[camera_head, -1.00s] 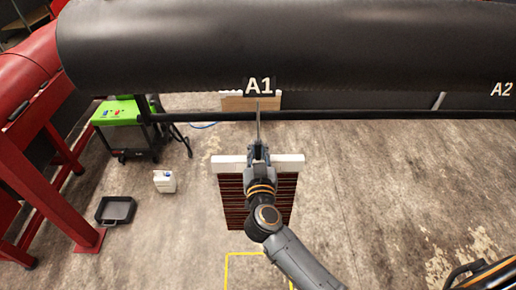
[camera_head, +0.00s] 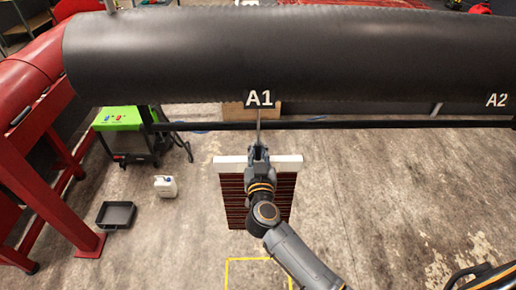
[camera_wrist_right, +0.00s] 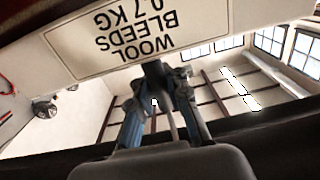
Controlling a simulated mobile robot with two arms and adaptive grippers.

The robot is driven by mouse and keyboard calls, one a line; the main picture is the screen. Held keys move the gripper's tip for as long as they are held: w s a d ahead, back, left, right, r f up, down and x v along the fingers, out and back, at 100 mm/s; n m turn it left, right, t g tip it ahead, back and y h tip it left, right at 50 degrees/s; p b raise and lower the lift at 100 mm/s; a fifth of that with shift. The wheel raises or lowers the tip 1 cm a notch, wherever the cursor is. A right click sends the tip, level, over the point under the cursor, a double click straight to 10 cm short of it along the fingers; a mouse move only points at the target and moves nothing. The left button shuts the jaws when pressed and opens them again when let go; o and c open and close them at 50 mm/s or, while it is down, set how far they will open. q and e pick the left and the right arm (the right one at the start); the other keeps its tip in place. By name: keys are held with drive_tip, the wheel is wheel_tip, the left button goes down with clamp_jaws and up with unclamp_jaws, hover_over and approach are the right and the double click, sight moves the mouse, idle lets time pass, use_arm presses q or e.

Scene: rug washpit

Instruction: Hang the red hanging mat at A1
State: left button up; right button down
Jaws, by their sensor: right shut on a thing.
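The red hanging mat (camera_head: 236,205) has dark red stripes and hangs below a white top bar (camera_head: 288,165). A thin upright metal hanger (camera_head: 259,125) rises above the bar and overlaps the black rail (camera_head: 360,124) in the picture; I cannot tell whether they touch. My right gripper (camera_head: 258,153) is shut at the middle of the mat's top, covering part of it. In the right wrist view, the gripper (camera_wrist_right: 160,85) is against a white label (camera_wrist_right: 125,30) reading "WOOL BLEEDS 0.7 KG". The A1 sign (camera_head: 259,99) is just above the hanger.
A large black roll (camera_head: 250,50) spans above the rail, with sign A2 (camera_head: 497,100) at right. A red frame (camera_head: 60,190) stands at left, near a green-topped cart (camera_head: 118,118), a white jug (camera_head: 166,187) and a black tray (camera_head: 116,215).

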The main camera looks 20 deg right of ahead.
sight(258, 159)
drive_tip(key=shift+f+b, duration=0.7)
drive_tip(key=shift+f, duration=1.3)
